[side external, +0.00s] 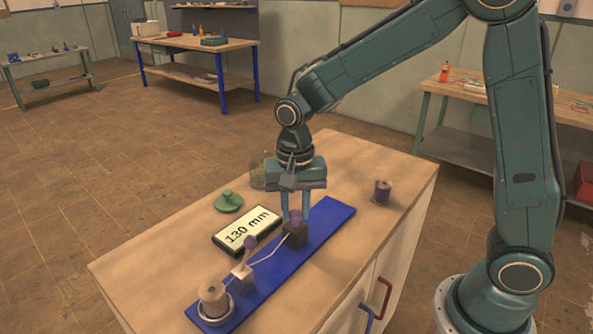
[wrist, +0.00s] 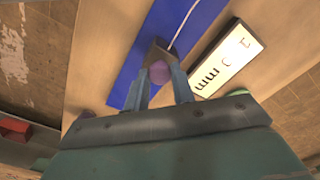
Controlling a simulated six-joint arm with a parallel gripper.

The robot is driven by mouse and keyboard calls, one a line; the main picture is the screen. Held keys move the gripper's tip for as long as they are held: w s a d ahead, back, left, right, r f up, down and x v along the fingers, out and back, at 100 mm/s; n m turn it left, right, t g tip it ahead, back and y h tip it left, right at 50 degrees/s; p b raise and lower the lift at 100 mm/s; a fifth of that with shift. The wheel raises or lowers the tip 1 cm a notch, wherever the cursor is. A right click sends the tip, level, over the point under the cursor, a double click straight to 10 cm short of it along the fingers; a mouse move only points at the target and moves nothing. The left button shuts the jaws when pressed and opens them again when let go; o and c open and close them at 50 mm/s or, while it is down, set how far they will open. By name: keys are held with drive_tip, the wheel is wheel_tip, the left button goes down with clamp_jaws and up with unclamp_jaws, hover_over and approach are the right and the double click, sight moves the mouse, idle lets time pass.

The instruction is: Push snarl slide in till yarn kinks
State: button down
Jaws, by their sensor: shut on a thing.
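The snarl slide is a dark block (side external: 295,232) with a purple knob (wrist: 159,73), on a long blue base (side external: 322,233). My gripper (side external: 295,212) points down, its fingers closed on the knob from both sides. The wrist view shows the knob between the blue fingers. A spool (side external: 213,295) sits in a round holder at the base's near end.
A green lidded piece (side external: 228,201) lies behind the display. A purple spool (side external: 382,192) stands at the right of the wooden cabinet top (side external: 150,262). A glass jar (side external: 258,175) stands at the back edge. The front left of the top is clear.

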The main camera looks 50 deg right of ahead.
drive_tip(key=c, duration=1.2)
unclamp_jaws()
drive_tip(key=shift+r, duration=0.15)
wheel_tip(320, 180, up, 14)
drive_tip(key=shift+f, duration=0.2)
drive_tip(key=shift+s, duration=0.1)
drive_tip(key=s+d+n+t, duration=0.2)
drive_tip(key=s+n, duration=0.1)
drive_tip(key=s, duration=0.3)
drive_tip(key=s+d+n+t, duration=0.1)
drive_tip(key=s+d+n, duration=0.1)
drive_tip(key=s, duration=0.5)
drive_tip(key=s+d+n+t, duration=0.2)
drive_tip(key=s+n, duration=0.2)
drive_tip(key=s, duration=0.2)
drive_tip(key=shift+s+d+f+t, duration=0.2)
drive_tip(key=shift+d+f+t, duration=0.05)
drive_tip(key=shift+f+t, duration=0.05)
